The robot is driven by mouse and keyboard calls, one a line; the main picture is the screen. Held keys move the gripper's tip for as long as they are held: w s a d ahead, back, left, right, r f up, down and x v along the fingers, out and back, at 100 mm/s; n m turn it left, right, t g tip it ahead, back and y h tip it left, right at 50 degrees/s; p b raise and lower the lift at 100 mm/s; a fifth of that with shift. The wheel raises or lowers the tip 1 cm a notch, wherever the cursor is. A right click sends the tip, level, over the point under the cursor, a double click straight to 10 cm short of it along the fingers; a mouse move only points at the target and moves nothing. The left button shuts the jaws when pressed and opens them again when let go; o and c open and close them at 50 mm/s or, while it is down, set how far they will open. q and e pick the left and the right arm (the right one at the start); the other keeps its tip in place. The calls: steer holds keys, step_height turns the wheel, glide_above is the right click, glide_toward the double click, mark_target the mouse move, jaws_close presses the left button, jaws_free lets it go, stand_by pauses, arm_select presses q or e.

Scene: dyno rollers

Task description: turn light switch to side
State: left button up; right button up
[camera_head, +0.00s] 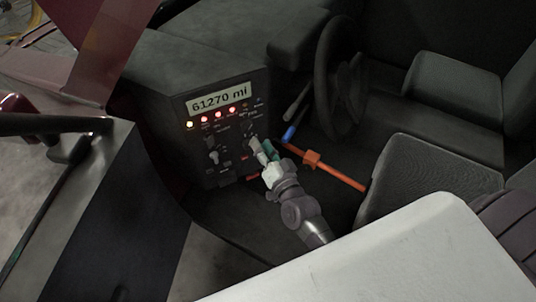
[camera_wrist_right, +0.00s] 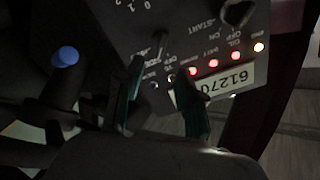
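The dark control panel (camera_head: 225,125) has a "61270 mi" display (camera_head: 217,101) above a row of lit indicators. My right gripper (camera_head: 264,150) reaches its right side from below. In the right wrist view, the panel appears upside down. My left gripper is not in view.
A second knob (camera_wrist_right: 237,13) sits by the START label. A blue-tipped lever (camera_head: 290,132) and an orange bar (camera_head: 335,172) are right of the gripper, near the steering wheel (camera_head: 335,75). Seats (camera_head: 425,180) stand farther right. A pale surface (camera_head: 400,260) fills the lower right.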

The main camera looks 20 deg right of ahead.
steer(key=s, duration=0.4)
steer(key=shift+d, duration=0.1)
stand_by(0.4)
